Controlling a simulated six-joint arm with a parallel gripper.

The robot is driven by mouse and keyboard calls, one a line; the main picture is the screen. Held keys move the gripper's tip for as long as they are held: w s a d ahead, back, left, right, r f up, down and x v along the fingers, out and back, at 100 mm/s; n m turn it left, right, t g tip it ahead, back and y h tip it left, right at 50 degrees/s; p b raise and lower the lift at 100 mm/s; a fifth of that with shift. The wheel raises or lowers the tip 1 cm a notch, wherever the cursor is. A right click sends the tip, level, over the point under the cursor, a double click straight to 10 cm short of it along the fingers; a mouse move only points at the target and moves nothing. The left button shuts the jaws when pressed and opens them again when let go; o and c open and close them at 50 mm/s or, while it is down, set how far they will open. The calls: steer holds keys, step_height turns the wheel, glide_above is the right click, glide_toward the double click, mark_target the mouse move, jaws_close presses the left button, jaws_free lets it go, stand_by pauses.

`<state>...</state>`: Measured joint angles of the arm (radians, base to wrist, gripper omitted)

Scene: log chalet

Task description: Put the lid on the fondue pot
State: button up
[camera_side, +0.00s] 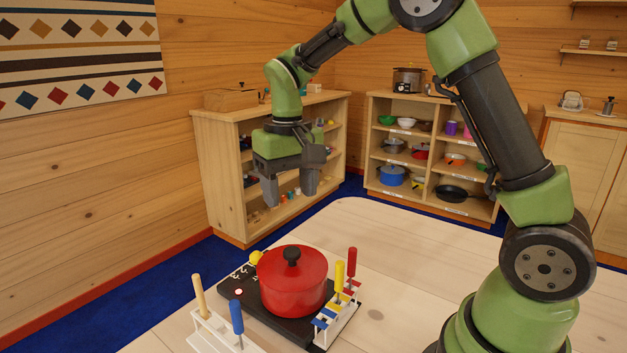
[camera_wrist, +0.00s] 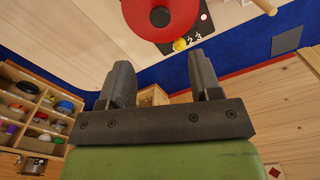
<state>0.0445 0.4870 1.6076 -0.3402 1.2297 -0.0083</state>
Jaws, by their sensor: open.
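The red fondue pot (camera_side: 287,297) stands on a black hotplate (camera_side: 262,311) on the pale table. A red lid (camera_side: 308,266) with a black knob (camera_side: 291,256) sits on top of the pot and looks level, covering its opening. In the wrist view the red lid (camera_wrist: 183,14) shows at the top edge, partly cut off. My gripper (camera_side: 290,193) is open and empty, fingers pointing down, well above the table and apart from the lid. Both fingers also show in the wrist view (camera_wrist: 162,78), with nothing between them.
A white rack (camera_side: 339,322) with yellow- and red-handled forks stands close right of the pot. Another white rack (camera_side: 214,333) with wooden and blue handles is front left. A yellow object (camera_side: 256,257) sits beside the pot. Shelves (camera_side: 225,180) stand behind. The table's back right is clear.

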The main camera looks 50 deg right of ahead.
steer(key=s+a+r+t+y, duration=0.1)
steer(key=s+a+r+t, duration=0.1)
steer(key=s, duration=0.7)
steer(key=s+a+r+t+y, duration=0.1)
steer(key=s+a+r+t, duration=0.1)
steer(key=s+r+t, duration=0.3)
steer(key=s+r, duration=0.2)
steer(key=s, duration=0.2)
steer(key=shift+s, duration=0.3)
